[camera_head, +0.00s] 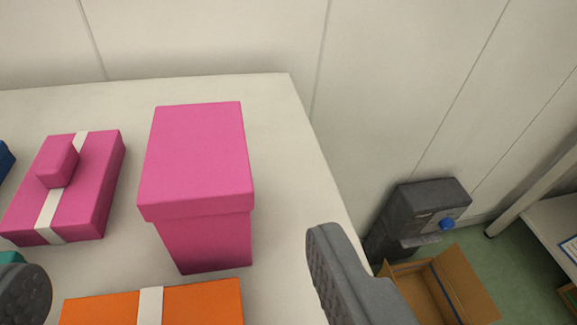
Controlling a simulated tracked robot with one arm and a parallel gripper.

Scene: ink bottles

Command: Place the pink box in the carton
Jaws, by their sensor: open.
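A tall pink box (195,165) with an overhanging lid stands upright on a pale table, left of centre. A flatter pink box (88,185) with a white band lies to its left, with a small pink block on top. My gripper (178,262) is open, one grey finger at the lower left and one right of the tall pink box. Nothing is held between the fingers. An open cardboard carton (462,283) stands on the floor at the lower right, partly hidden by my right finger. Little of its inside shows.
An orange box (205,303) with a white band lies in front of the tall pink box, cut off below. A dark grey machine (425,205) with a blue knob stands behind the carton. The table (275,110) ends right of the boxes. Pale wall panels stand behind.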

